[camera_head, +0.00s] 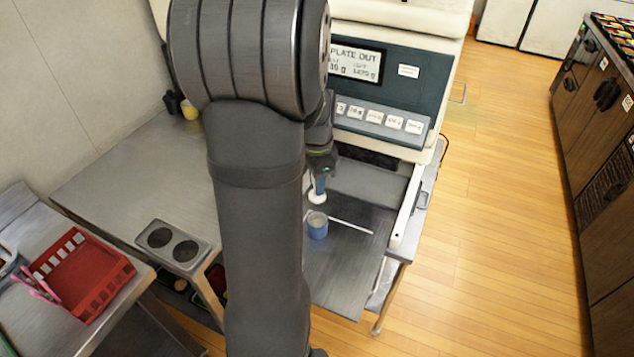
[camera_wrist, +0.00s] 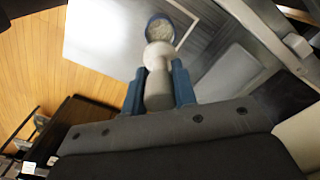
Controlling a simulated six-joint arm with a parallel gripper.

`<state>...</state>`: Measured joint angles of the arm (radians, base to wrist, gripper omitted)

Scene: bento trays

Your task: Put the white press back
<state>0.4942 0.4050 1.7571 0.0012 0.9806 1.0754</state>
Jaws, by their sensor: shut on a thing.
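The white press (camera_head: 317,196) hangs below my gripper (camera_head: 319,178), its white round end pointing down. In the wrist view the press (camera_wrist: 158,62) stands between the two blue fingers of my gripper (camera_wrist: 158,88), which are shut on its handle. A blue cup (camera_head: 317,232) is just below and in front of the press on the grey metal surface. In the wrist view the cup (camera_wrist: 151,22) lies beyond the press's white head, with a pale filling inside. Whether press and cup touch is hard to tell.
The machine with a "PLATE OUT" display (camera_head: 355,62) stands behind my gripper. A grey block with two dark round recesses (camera_head: 206,253) sits on the left counter's front edge. A red basket (camera_head: 118,274) is at far left. My arm hides the middle. The left counter (camera_head: 130,185) is mostly clear.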

